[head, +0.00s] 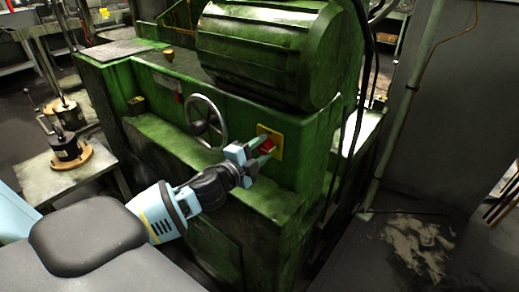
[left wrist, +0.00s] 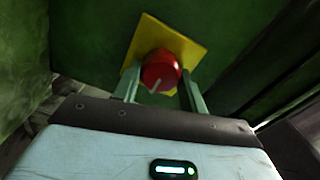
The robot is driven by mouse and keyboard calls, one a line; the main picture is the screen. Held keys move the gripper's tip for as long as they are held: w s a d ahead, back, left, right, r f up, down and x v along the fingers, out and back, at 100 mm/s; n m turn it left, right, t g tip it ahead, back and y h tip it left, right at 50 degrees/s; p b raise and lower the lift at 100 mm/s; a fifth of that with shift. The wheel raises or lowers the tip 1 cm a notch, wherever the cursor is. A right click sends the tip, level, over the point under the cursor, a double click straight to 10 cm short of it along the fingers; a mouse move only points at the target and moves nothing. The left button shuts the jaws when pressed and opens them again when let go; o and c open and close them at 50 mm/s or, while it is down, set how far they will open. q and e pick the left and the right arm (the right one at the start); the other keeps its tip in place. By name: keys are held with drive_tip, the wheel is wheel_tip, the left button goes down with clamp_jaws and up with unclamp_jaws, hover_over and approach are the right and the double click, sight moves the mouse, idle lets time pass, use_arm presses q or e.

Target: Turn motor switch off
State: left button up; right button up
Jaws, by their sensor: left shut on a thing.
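The motor switch is a round red knob (left wrist: 160,72) with a pale pointer line, on a yellow square plate (left wrist: 185,45). The knob also shows in the head view (head: 267,145), on the plate (head: 277,148) fixed to the green machine's front (head: 290,175). My left gripper (head: 262,151) reaches the switch from the front left, its fingers at the knob. In the left wrist view the left gripper (left wrist: 158,88) has one finger on each side of the knob and is shut on it. The pointer line slants down and left in that view. My right gripper is not in view.
A handwheel (head: 206,122) stands just left of the switch. A large green motor housing (head: 275,50) overhangs above it. Dark cables (head: 362,90) hang at the right. A bench with metal fixtures (head: 68,150) stands at the left. The floor at the lower right (head: 420,250) is clear.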

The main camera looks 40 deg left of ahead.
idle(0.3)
use_arm(q)
drive_tip(key=o, duration=1)
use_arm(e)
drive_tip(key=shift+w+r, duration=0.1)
use_arm(q)
drive_tip(key=shift+s, duration=0.1)
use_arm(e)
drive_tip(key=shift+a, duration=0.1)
use_arm(q)
drive_tip(key=shift+s+a+b, duration=0.15)
drive_tip(key=shift+s+b, duration=0.05)
drive_tip(key=shift+s, duration=1.7)
drive_tip(key=shift+s+a+b, duration=0.15)
drive_tip(key=shift+s, duration=1.75)
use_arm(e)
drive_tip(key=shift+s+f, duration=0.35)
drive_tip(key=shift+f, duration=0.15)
